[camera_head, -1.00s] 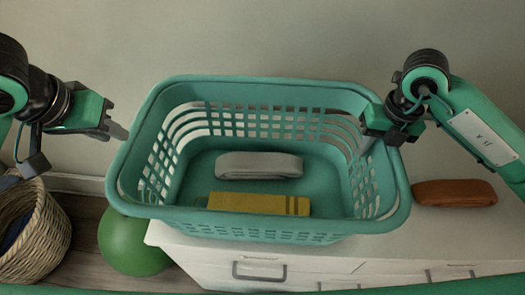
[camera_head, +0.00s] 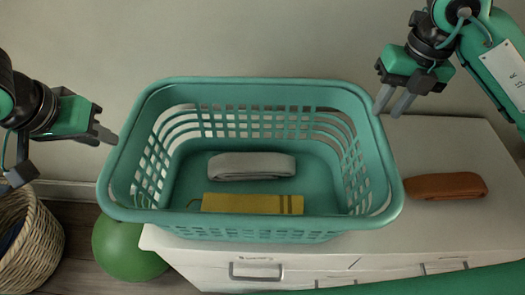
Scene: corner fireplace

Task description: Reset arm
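My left gripper (camera_head: 108,134) is at the left, just outside the basket's left rim. Its fingers are seen edge-on, so I cannot tell whether they are apart. My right gripper (camera_head: 391,103) is at the upper right, beside the basket's right rim. Its two fingers point down, apart, with nothing between them. The green laundry basket (camera_head: 250,225) stands on a white cabinet. A folded grey cloth (camera_head: 252,166) and a folded yellow cloth (camera_head: 252,204) lie inside it.
The white cabinet (camera_head: 445,146) has free top space right of the basket. A folded brown-orange cloth (camera_head: 446,186) lies there. A green ball (camera_head: 128,250) and a wicker basket (camera_head: 36,248) are on the floor at left. A wall stands behind.

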